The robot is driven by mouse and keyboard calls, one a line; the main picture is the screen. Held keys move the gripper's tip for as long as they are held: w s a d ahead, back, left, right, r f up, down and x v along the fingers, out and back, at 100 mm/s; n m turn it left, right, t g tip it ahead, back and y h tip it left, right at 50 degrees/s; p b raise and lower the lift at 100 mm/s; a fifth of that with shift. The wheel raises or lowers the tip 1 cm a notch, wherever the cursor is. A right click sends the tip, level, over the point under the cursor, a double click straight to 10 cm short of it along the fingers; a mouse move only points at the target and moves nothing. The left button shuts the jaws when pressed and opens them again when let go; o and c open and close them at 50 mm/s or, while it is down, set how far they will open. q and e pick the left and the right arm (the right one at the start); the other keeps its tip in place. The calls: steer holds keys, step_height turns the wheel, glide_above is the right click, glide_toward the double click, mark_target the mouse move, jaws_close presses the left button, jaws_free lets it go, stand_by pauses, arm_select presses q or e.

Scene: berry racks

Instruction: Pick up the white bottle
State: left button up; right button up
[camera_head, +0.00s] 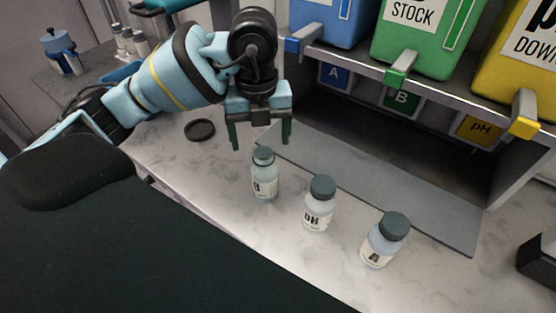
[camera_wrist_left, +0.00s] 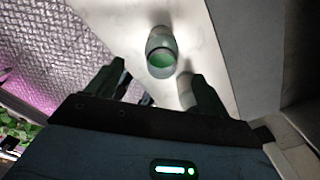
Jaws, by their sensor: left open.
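Three small bottles with dark grey-green caps and white labels stand upright on the marble counter in the head view. The left one (camera_head: 265,185) looks pale green and its letter is hard to read. The middle one (camera_head: 318,215) is whitish and reads "pH". The right one (camera_head: 379,250) is whitish and reads "A". My left gripper (camera_head: 260,138) is open and empty, pointing down just behind the left bottle's cap. In the left wrist view a capped bottle (camera_wrist_left: 161,62) shows between and beyond the open fingers; another is partly hidden. My right gripper is out of view.
A rack (camera_head: 440,92) with blue, green and yellow dispensers stands at the back right, with a grey mat (camera_head: 400,205) before it. A round dark disc (camera_head: 200,130) lies left of my gripper. A black object (camera_head: 538,262) sits at the right edge.

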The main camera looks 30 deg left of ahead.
mark_target(264, 161)
arm_select(q)
steer(key=shift+d+f+b, duration=0.2)
steer(key=shift+f+b, duration=0.1)
steer(key=shift+f, duration=3.55)
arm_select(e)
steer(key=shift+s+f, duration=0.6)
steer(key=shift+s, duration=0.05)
arm_select(q)
steer(key=shift+c, duration=0.3)
steer(key=c, duration=1.6)
steer(key=shift+o, duration=0.2)
steer(key=shift+r, duration=0.15)
